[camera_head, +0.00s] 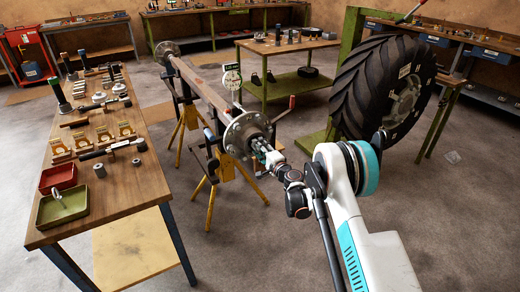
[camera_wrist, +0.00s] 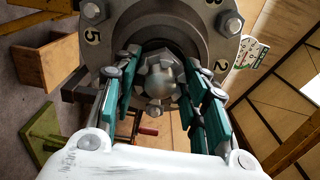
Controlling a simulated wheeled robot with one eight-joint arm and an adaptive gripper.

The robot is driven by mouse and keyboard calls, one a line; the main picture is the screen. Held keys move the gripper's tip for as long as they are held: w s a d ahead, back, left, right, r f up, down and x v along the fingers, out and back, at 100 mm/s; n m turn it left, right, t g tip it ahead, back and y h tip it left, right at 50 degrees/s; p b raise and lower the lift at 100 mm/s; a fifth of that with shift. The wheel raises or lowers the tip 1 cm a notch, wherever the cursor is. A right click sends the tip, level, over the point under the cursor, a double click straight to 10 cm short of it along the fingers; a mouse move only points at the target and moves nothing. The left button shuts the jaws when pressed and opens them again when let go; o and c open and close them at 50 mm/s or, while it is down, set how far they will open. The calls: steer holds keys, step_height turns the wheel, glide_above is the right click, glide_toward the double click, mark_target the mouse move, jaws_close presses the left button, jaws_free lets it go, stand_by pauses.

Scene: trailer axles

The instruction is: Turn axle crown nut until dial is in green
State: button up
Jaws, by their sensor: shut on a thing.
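The axle (camera_head: 205,88) lies on yellow stands, with its round hub flange (camera_head: 240,130) facing me. My gripper (camera_head: 264,150) reaches into the middle of the hub from the right. In the wrist view my gripper (camera_wrist: 162,85) has its green-padded fingers on both sides of the grey crown nut (camera_wrist: 160,72), shut on it. The nut is hidden in the head view. The dial (camera_head: 232,78) stands above the axle behind the flange; part of it shows in the wrist view (camera_wrist: 249,52). Its needle is too small to read.
A workbench (camera_head: 150,175) with tools, a red tray (camera_head: 58,178) and a green tray (camera_head: 62,206) stands at left. A large tyre (camera_head: 385,90) stands at right. A low table (camera_head: 280,45) is behind. Bolts (camera_wrist: 92,12) ring the flange near my fingers.

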steer(key=o, duration=1)
steer(key=v, duration=1.2)
